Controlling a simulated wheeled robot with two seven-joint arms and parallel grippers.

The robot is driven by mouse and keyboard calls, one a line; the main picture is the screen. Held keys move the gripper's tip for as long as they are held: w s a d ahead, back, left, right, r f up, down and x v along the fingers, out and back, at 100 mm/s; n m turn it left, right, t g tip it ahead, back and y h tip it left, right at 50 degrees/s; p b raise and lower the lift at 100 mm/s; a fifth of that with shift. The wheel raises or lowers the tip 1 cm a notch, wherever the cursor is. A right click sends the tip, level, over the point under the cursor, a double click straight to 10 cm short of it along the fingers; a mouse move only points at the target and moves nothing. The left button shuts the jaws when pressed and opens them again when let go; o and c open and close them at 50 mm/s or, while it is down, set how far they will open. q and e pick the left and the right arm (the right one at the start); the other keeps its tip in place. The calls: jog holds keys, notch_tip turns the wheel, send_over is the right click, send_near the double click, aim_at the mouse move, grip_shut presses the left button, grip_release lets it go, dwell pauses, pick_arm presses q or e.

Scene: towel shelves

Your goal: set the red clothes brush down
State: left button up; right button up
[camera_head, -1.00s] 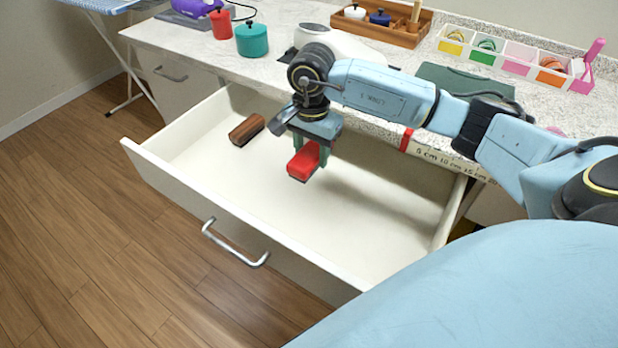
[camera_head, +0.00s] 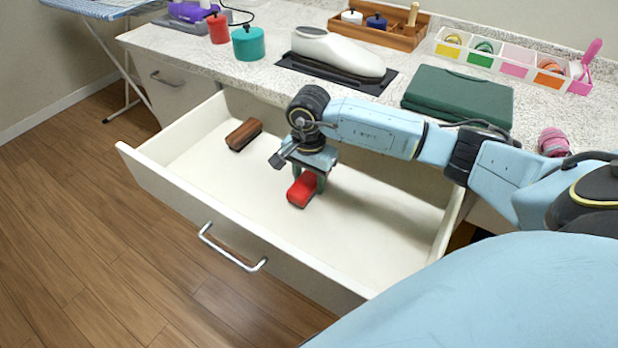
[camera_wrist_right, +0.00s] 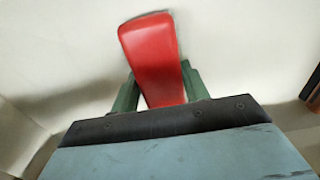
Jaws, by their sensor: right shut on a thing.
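The red clothes brush (camera_head: 301,190) is in my right gripper (camera_head: 308,182), low inside the open white drawer (camera_head: 370,225). In the right wrist view the red brush (camera_wrist_right: 152,55) sits between the two green fingers of the gripper (camera_wrist_right: 158,92), which is shut on it. The brush is at or very near the drawer floor; I cannot tell whether it touches. A brown wooden brush (camera_head: 244,134) lies in the drawer to the left, apart from the red one. My left gripper is not in view.
The drawer floor right of the red brush is clear. On the counter above are a white iron-like item (camera_head: 338,54), a green case (camera_head: 458,98) and a pink roll (camera_head: 553,142).

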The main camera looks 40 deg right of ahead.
aim_at(309, 178)
jog(key=shift+f, duration=0.1)
jog(key=o, duration=0.6)
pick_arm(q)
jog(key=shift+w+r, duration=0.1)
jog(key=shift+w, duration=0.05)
pick_arm(e)
jog(key=o, duration=0.4)
jog(key=shift+c, duration=0.2)
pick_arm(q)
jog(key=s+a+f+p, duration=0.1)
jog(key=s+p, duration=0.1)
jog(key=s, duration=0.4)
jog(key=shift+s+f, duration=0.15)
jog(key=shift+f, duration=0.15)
pick_arm(e)
notch_tip(309, 178, up, 12)
jog(key=shift+r, duration=0.2)
